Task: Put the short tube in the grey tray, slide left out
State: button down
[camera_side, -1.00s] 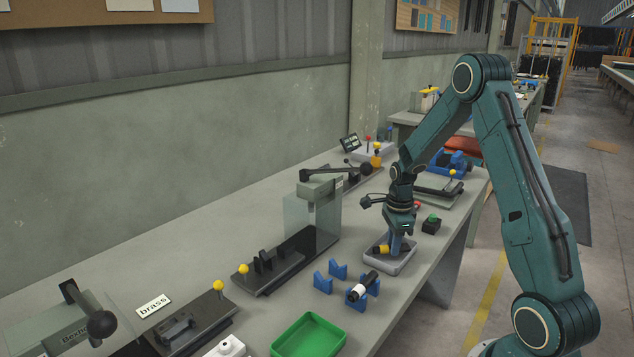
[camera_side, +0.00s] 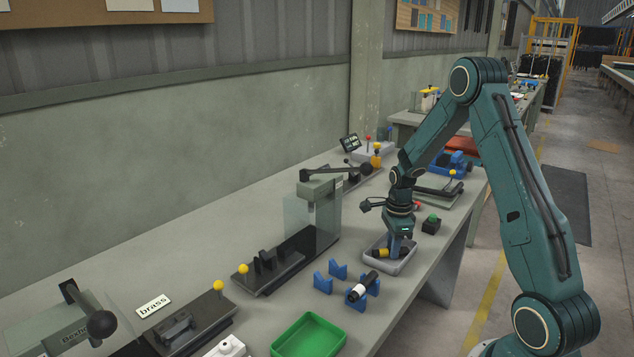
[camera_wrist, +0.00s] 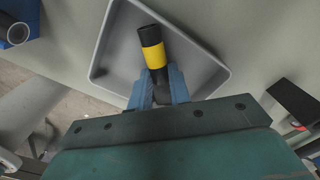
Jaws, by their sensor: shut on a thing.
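The short tube (camera_wrist: 152,50), black with a yellow band, is between the blue fingers of my gripper (camera_wrist: 160,90) in the wrist view. The gripper is shut on it near one end. In the side view the tube (camera_side: 383,252) lies low inside the grey tray (camera_side: 372,266), with my gripper (camera_side: 396,254) pointing down into the tray. The tray's rim also shows in the wrist view (camera_wrist: 97,60). I cannot tell whether the tube touches the tray floor. A dark slide with a yellow knob (camera_side: 243,269) runs beside the clear guard; whether it is the task's slide is unclear.
A green tray (camera_side: 309,337) is nearer the camera. A green-topped button box (camera_side: 431,225) stands behind the grey tray. The bench edge is close on the right.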

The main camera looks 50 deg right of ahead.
jog(key=c, duration=1.2)
grip_release()
notch_tip(320, 180, up, 14)
jog(key=shift+f, duration=0.15)
jog(key=shift+d, duration=0.1)
